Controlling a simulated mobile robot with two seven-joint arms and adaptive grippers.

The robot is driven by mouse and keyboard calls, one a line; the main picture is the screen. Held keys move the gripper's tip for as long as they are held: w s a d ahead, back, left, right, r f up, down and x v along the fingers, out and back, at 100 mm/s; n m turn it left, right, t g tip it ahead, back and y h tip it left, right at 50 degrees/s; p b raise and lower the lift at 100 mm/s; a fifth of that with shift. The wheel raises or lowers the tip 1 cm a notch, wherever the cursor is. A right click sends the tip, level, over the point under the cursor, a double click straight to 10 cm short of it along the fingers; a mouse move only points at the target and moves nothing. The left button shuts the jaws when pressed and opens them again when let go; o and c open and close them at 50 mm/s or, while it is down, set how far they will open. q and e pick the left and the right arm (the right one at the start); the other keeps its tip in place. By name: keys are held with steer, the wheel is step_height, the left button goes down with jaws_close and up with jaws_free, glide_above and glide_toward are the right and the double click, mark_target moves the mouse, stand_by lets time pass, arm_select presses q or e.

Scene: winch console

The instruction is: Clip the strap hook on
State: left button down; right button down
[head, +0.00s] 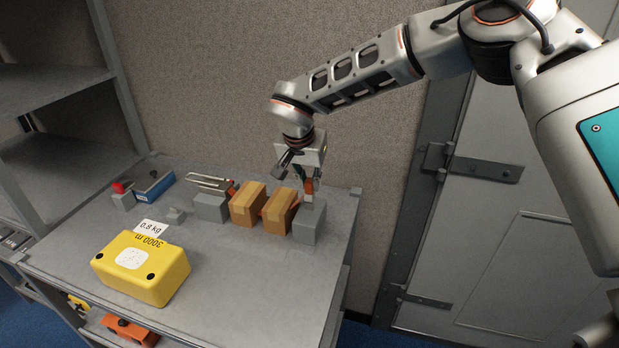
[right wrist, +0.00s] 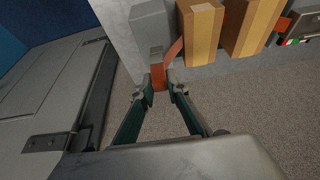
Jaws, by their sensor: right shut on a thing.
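My right gripper (head: 308,178) is at the right end of the bench, just above a grey block (head: 307,225). It is shut on the orange strap end (right wrist: 158,76), which shows between the fingertips (right wrist: 160,92) in the right wrist view. The orange strap (right wrist: 174,50) runs from there past the block towards two cardboard boxes (head: 247,205) (head: 279,212). I cannot make out the hook itself or whether it touches the block (right wrist: 153,35). My left gripper is not in view.
A grey block (head: 211,208) and a metal-handled device (head: 210,184) stand left of the boxes. A blue box (head: 154,186) lies at the back left. The bench (head: 235,270) is clear front right.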

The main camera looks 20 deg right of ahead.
steer(key=shift+f, duration=0.4)
steer(key=shift+p, duration=0.65)
stand_by(0.6)
steer(key=shift+f+b, duration=0.35)
steer(key=shift+f, duration=0.95)
stand_by(0.7)
steer(key=c, duration=1.9)
jaws_free()
